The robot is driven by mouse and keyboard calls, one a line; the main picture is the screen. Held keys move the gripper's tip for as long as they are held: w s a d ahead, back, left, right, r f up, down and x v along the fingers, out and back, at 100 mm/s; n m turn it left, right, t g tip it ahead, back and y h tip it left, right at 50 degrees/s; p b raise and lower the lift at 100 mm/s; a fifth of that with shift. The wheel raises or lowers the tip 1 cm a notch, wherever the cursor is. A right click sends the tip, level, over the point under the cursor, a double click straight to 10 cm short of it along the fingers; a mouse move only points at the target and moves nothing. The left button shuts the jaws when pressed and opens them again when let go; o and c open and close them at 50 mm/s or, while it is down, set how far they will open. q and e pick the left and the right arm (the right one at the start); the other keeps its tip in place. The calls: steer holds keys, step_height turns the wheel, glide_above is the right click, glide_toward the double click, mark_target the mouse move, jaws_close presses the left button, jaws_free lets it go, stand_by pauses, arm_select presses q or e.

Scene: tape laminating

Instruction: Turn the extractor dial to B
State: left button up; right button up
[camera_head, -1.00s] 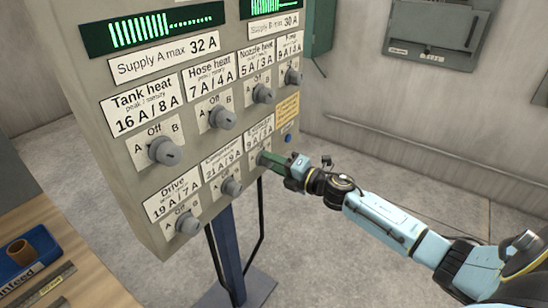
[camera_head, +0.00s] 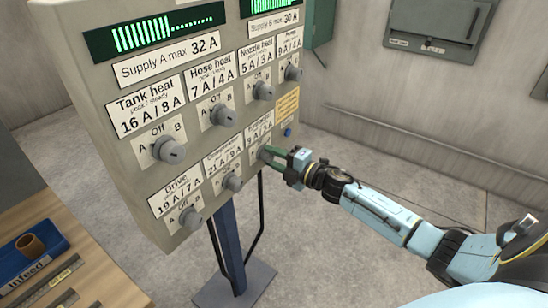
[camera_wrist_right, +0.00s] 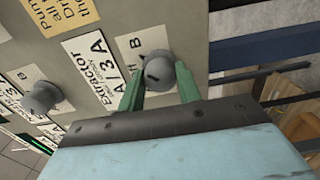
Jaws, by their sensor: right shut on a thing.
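The extractor dial is a grey round knob (camera_wrist_right: 160,72) low on the panel's right side. The wrist view shows it between the two green fingers of my right gripper (camera_wrist_right: 160,92), which are shut on it from either side. The letter B is on the white plate beside the knob, by the "Extractor" label (camera_wrist_right: 92,68). The knob has a dark slot; which letter it points to I cannot tell. In the head view my right gripper (camera_head: 270,156) reaches the panel from the right and largely covers this dial. My left gripper is not in view.
The grey panel (camera_head: 150,215) stands on a blue post (camera_head: 229,245) and carries several other dials, such as the compressor-side neighbour (camera_head: 232,182) and the Drive dial (camera_head: 189,217). A wooden bench with a blue tray (camera_head: 20,266) is at lower left. Floor right of the post is clear.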

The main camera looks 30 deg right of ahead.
steer(key=o, duration=1)
steer(key=shift+s, duration=0.1)
steer(key=v, duration=1.3)
steer(key=shift+s, duration=0.1)
steer(key=s+d+f+m+g+h, duration=0.15)
steer(key=s+f+m, duration=0.25)
steer(key=f, duration=0.6)
steer(key=s+f+m+g+h, duration=0.3)
steer(key=s+f+m, duration=0.15)
steer(key=f, duration=0.65)
steer(key=s+f+m+g+h, duration=0.25)
steer(key=s+f+m, duration=0.2)
steer(key=f, duration=0.55)
steer(key=s+a+f+m+g, duration=0.2)
steer(key=s+a+f, duration=0.3)
steer(key=s, duration=0.4)
steer(key=s+a+f+m+g, duration=0.2)
steer(key=s+a+f, duration=0.3)
steer(key=s, duration=0.3)
steer(key=s+a+f+m+g, duration=0.2)
steer(key=s+a+f+g, duration=0.2)
steer(key=s+f, duration=0.3)
steer(key=s+a, duration=0.1)
steer(key=s, duration=0.1)
steer(key=shift+s+a+f+m+g+y, duration=0.2)
steer(key=shift+s+a+m+g+y, duration=0.1)
steer(key=shift+s+a+m, duration=0.1)
